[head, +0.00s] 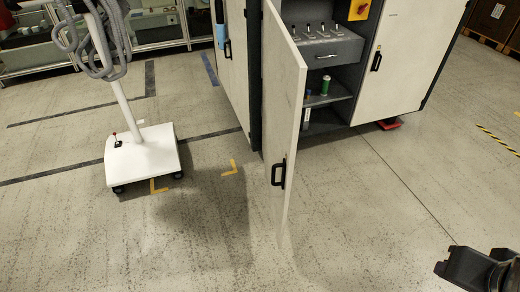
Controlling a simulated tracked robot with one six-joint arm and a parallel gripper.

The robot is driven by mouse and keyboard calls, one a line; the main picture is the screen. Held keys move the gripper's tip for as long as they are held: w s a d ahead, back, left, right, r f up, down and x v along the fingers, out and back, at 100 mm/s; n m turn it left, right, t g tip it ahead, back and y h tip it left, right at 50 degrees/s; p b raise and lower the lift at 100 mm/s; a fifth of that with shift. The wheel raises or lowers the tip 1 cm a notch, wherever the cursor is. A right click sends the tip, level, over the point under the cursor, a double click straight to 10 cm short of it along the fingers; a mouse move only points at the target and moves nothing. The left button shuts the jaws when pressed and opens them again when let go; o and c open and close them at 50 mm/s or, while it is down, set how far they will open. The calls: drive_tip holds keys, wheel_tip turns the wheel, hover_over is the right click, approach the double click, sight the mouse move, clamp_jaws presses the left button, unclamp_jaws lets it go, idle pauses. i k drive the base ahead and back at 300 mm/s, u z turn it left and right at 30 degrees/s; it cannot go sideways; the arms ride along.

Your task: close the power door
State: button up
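The power door (283,110) is a tall pale cabinet door that stands swung open, out toward me, from the left side of an open bay. Its black handle (278,173) is low on the panel near the free edge. Part of my gripper (466,268) shows as a dark shape in the lower right corner, well apart from the door. It is cut off by the picture edge, so I cannot tell whether it is open or shut.
A closed cabinet door (403,65) is on the right. A white wheeled stand (143,157) is at left. The floor between door and gripper is clear.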

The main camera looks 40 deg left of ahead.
sight(284, 69)
drive_tip(key=k, duration=0.3)
drive_tip(key=u, duration=1.3)
drive_tip(key=i, duration=1)
drive_tip(key=u, duration=0.8)
